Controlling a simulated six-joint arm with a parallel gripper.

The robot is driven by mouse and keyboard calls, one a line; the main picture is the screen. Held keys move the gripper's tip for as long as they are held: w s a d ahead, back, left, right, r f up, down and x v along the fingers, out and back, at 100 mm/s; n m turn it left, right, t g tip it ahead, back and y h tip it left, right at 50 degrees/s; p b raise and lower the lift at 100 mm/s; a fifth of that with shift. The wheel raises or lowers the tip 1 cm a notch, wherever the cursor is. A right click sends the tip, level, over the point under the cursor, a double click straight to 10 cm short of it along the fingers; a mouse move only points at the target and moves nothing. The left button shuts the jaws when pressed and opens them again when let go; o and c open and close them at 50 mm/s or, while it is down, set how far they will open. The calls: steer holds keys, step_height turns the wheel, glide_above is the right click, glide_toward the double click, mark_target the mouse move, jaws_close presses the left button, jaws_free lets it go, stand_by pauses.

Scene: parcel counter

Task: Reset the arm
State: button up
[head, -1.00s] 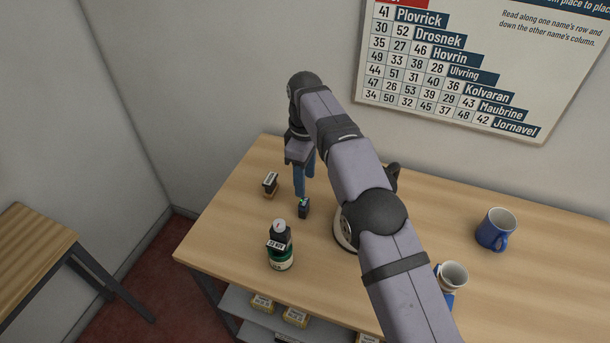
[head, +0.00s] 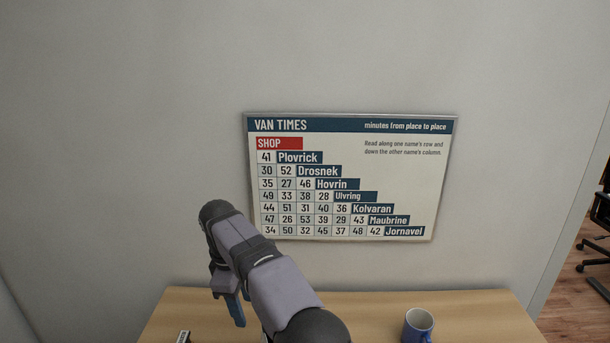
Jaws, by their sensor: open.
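My arm reaches up from the bottom of the head view, in front of the wall. My gripper (head: 240,309) hangs from its end on the left, with blue fingers pointing down over the wooden counter (head: 479,308). The fingers are open, and I see nothing between them. The lower part of my arm is cut off by the bottom edge of the picture.
A blue mug (head: 417,326) stands on the counter to the right of my arm. A small dark item with a white label (head: 184,337) is partly cut off at the bottom left. A van times chart (head: 350,176) hangs on the wall behind. Office chairs (head: 601,215) stand far right.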

steer(key=d+r+m+t+h+p, duration=0.1)
steer(key=d+r+m+p, duration=0.15)
steer(key=d+r, duration=0.75)
steer(key=s+d+f+m+g+b, duration=0.1)
steer(key=s+d+f+m, duration=0.2)
steer(key=s+d+f, duration=0.35)
steer(key=s+d+f+m+g+b, duration=0.1)
steer(key=s+d+f+m+b, duration=0.2)
steer(key=s+d, duration=0.55)
steer(key=s+d+f+m+y+b, duration=0.1)
steer(key=s+d+f+m+b, duration=0.1)
steer(key=s+d+f+m, duration=0.3)
steer(key=s+f+m, duration=0.3)
steer(key=s+f, duration=0.3)
steer(key=shift+d+y, duration=0.3)
steer(key=shift+y, duration=0.1)
